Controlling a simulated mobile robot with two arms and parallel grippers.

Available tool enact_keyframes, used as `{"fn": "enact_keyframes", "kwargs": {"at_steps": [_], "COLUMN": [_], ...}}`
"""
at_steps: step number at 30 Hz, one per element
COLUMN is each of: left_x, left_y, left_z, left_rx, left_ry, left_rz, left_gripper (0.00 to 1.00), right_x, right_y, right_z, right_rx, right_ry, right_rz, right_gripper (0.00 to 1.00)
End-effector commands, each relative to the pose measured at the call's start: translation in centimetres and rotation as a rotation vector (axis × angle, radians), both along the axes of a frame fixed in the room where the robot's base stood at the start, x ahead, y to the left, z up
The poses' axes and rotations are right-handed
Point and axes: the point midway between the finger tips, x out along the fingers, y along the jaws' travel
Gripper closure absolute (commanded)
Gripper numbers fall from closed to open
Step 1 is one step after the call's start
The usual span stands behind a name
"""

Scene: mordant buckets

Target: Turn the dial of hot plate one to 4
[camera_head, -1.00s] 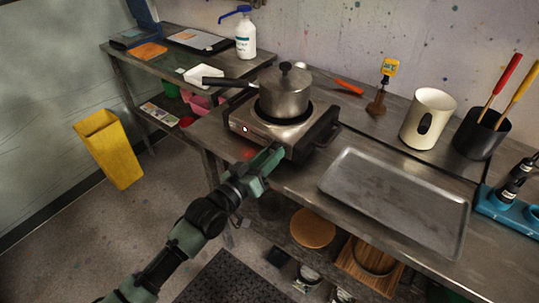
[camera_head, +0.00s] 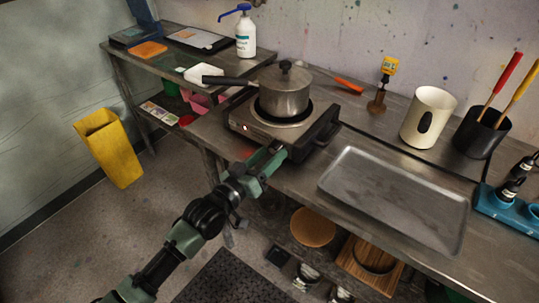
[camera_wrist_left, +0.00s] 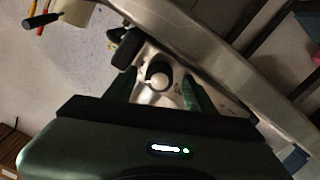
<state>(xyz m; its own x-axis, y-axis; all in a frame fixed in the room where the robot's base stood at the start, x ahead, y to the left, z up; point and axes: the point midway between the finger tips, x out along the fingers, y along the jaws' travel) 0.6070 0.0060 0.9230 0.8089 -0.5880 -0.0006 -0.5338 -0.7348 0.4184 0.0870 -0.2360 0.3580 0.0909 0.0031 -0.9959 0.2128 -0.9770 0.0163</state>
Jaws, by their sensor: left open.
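The hot plate (camera_head: 262,131) is a steel unit with a dark side, standing on the metal bench with a lidded steel pot (camera_head: 285,95) on it. A small red light shows on its front. My left gripper (camera_head: 275,154) is open at its front, near the right corner, and hides the dial in the head view. In the left wrist view, a round dark dial with a pale centre (camera_wrist_left: 157,76) lies between the open fingers (camera_wrist_left: 160,85), with small marks near it. The dial's setting cannot be read. My right gripper is not in view.
A metal tray (camera_head: 340,188) lies right of the hot plate. A cream jug (camera_head: 428,118) and a black pot of colour-handled tools (camera_head: 480,134) stand farther right. The saucepan's handle (camera_head: 226,81) points left. A yellow bin (camera_head: 108,148) stands on the floor at left.

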Motion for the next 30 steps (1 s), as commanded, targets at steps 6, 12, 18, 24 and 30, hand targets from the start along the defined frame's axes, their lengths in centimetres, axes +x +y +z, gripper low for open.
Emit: {"fn": "enact_keyframes", "kwargs": {"at_steps": [6,12,18,24,30], "left_x": [-3.0,-5.2,-5.9,-5.9,-5.9], "left_y": [2.2,3.8,4.3,4.3,4.3], "left_z": [-0.3,-0.3,-0.1,-0.1,-0.1], "left_rx": [0.003,0.002,0.001,0.001,0.001], "left_ry": [0.004,0.003,0.002,0.002,0.002], "left_rz": [0.0,0.001,0.0,0.0,0.0], "left_gripper": [0.45,0.45,0.45,0.45,0.45], "right_x": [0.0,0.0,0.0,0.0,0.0], "right_y": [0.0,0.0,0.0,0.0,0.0], "right_z": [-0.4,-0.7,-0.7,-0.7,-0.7], "right_rx": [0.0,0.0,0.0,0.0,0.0], "right_ry": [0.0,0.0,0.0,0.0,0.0], "right_rz": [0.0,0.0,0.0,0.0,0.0], "right_gripper": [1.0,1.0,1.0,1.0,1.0]}}
